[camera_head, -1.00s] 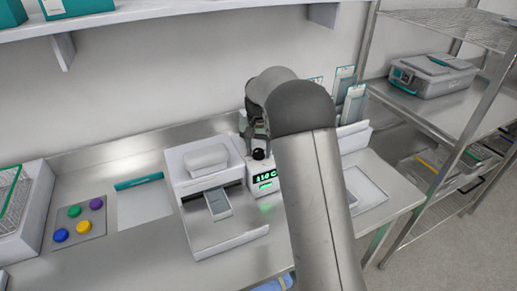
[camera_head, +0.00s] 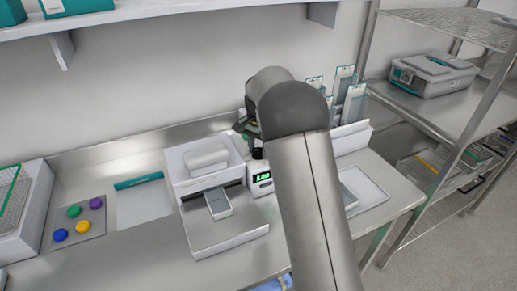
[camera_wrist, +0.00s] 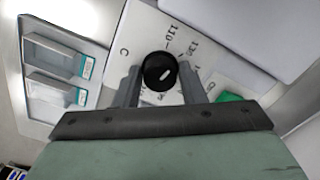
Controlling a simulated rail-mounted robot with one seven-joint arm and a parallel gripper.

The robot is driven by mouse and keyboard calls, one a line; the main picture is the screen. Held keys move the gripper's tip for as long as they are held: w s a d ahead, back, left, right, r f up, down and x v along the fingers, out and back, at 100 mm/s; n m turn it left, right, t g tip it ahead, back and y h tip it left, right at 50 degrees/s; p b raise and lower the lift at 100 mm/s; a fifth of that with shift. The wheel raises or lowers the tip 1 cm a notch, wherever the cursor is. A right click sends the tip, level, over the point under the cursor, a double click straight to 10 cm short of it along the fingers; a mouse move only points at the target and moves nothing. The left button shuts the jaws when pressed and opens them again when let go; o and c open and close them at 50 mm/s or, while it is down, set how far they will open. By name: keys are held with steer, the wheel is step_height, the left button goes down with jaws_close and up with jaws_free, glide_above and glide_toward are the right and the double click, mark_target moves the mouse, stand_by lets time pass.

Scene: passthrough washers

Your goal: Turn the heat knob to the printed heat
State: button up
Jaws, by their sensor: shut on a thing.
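The heat knob (camera_wrist: 160,72) is a round black knob with a short white mark on its top. It stands on the white panel (camera_wrist: 128,45) of a small sealer, with a printed scale around it; 110 and 130 can be read, other numbers are partly hidden. My gripper (camera_wrist: 160,86) is shut on the knob, one finger on each side. In the head view the sealer's green-lit display (camera_head: 262,178) shows beside my arm; its digits are small and partly covered, perhaps 130. The knob is mostly hidden there behind my gripper. I cannot read a printed target heat.
A white machine with a pale pouch (camera_head: 218,203) stands just left of the display. Coloured buttons (camera_head: 83,227) are further left. A white tray (camera_head: 372,190) lies right of my arm, upright packets (camera_head: 355,104) behind it. A steel rack stands at right.

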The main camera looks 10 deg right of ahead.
mark_target(258, 150)
steer(key=shift+m, duration=1.5)
steer(key=shift+r, duration=0.1)
steer(key=o, duration=1)
step_height(258, 150, up, 17)
steer(key=shift+r+b, duration=0.2)
steer(key=shift+b, duration=0.45)
